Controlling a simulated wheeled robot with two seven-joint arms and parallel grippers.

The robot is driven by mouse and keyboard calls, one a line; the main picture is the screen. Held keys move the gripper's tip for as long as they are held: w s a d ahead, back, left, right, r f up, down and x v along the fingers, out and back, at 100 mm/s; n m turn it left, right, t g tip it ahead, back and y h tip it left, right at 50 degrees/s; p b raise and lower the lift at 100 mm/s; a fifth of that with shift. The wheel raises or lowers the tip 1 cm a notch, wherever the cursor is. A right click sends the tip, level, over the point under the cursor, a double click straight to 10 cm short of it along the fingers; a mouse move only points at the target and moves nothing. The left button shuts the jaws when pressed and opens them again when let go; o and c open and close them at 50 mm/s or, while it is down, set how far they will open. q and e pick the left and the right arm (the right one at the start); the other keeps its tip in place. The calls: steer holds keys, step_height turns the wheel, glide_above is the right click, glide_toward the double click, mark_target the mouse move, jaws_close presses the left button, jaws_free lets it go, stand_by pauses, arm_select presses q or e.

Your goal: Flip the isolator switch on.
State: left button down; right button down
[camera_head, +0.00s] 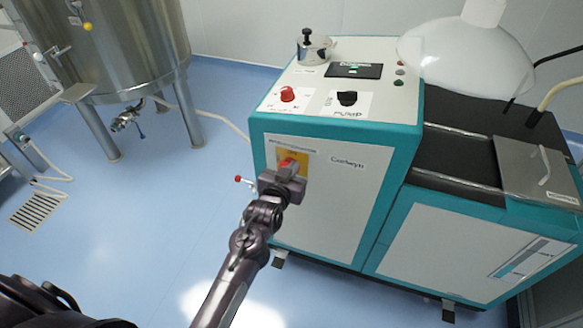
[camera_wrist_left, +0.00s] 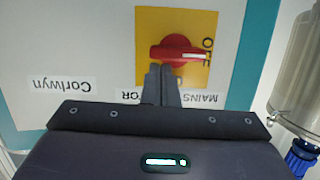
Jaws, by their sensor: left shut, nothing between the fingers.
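The isolator switch is a red rotary handle (camera_head: 287,162) on a yellow plate (camera_head: 304,158) on the white front panel of the teal-edged machine. In the left wrist view the red handle (camera_wrist_left: 178,48) lies roughly crosswise on the yellow plate (camera_wrist_left: 150,22), with one end towards the printed OFF. My left gripper (camera_head: 290,170) is in front of the switch and partly hides it in the head view. In the left wrist view its fingers (camera_wrist_left: 161,78) are closed together, empty, with tips at the handle's lower edge; I cannot tell whether they touch. My right gripper is not in view.
The machine's top panel carries a red knob (camera_head: 287,94), a black PUMP knob (camera_head: 347,98) and a small display (camera_head: 354,71). A small red-tipped fitting (camera_head: 239,179) sticks out at the machine's left side. A steel tank (camera_head: 120,45) stands back left. Blue floor between is mostly clear.

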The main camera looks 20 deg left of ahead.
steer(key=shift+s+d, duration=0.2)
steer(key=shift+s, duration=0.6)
arm_select(q)
steer(key=shift+d+m+p, duration=0.15)
steer(key=shift+m+p, duration=0.3)
steer(key=shift+m, duration=0.05)
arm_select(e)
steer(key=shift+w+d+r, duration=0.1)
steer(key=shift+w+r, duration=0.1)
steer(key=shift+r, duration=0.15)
